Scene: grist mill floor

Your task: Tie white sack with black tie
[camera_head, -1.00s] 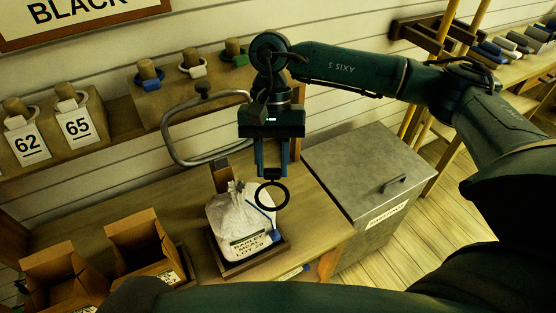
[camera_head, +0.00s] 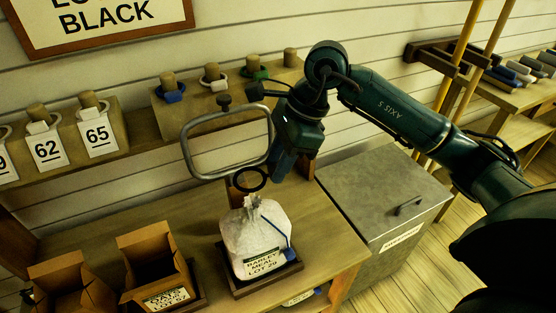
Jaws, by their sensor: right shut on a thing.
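The white sack (camera_head: 262,243), labelled barley meal lot 29, stands upright on a dark wooden stand on the bench. Its gathered neck (camera_head: 251,205) points up. A blue cord with a small blue piece hangs down the sack's right side. My right gripper (camera_head: 272,171) is shut on the black tie (camera_head: 250,190), a dark ring. It holds the ring just above and slightly behind the sack's neck as seen here. I cannot tell whether the ring touches the neck. My left gripper is not in view.
A grey metal hoop (camera_head: 187,158) stands behind the sack. Pegs hold blue (camera_head: 170,97), white and green ties; the rightmost peg (camera_head: 290,57) is bare. Open cardboard boxes (camera_head: 154,262) stand left of the sack. A metal bin (camera_head: 375,190) is at the right. A "BLACK" sign hangs above.

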